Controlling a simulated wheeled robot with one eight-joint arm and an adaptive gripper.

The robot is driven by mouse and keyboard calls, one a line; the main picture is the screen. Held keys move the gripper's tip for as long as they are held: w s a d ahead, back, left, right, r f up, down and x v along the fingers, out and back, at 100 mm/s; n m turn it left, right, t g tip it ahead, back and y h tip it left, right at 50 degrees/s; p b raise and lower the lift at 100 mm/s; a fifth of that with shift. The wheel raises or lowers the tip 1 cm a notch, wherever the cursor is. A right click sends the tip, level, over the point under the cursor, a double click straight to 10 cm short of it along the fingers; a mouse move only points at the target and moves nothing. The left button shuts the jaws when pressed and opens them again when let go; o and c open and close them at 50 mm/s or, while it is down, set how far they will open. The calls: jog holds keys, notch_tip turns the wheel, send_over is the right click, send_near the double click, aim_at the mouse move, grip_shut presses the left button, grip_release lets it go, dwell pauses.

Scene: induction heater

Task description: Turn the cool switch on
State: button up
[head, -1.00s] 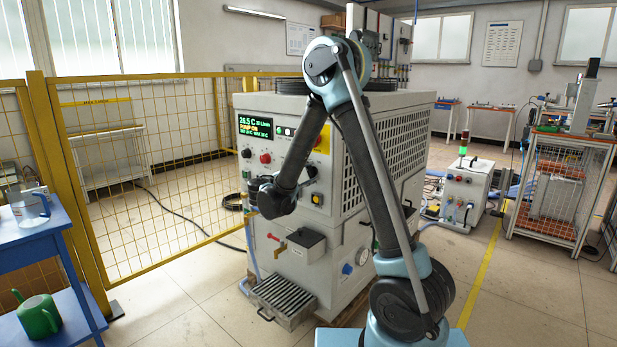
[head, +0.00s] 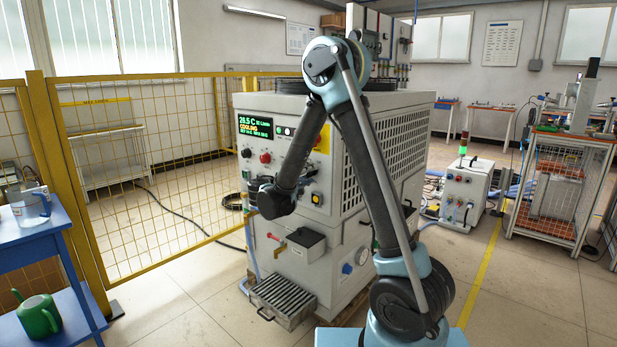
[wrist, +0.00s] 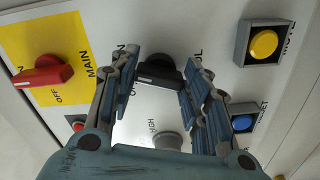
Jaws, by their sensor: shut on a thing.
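The cool switch (wrist: 160,72) is a black rotary knob on the pale control panel, seen sideways in the wrist view. Part of its label, ending in "OL", shows to its right. My gripper (wrist: 161,66) has its two blue-grey fingers around the knob, shut on it. The machine (head: 345,225) is a white cabinet with a green and yellow display (head: 254,128) that reads 26.5 C and "COOLING".
Close to the fingers are a red main switch (wrist: 40,76) on a yellow plate, a yellow button (wrist: 264,44), a blue button (wrist: 243,121) and a grey knob (wrist: 167,142). A yellow mesh fence (head: 150,190) stands left of the machine. A blue cart (head: 40,245) is at the far left.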

jog(key=shift+f+m, duration=0.15)
jog(key=shift+m, duration=0.95)
jog(key=o, duration=1.1)
jog(key=shift+c, duration=0.2)
jog(key=shift+a, duration=0.1)
jog(key=v, duration=1.1)
jog(key=shift+s+a, duration=0.3)
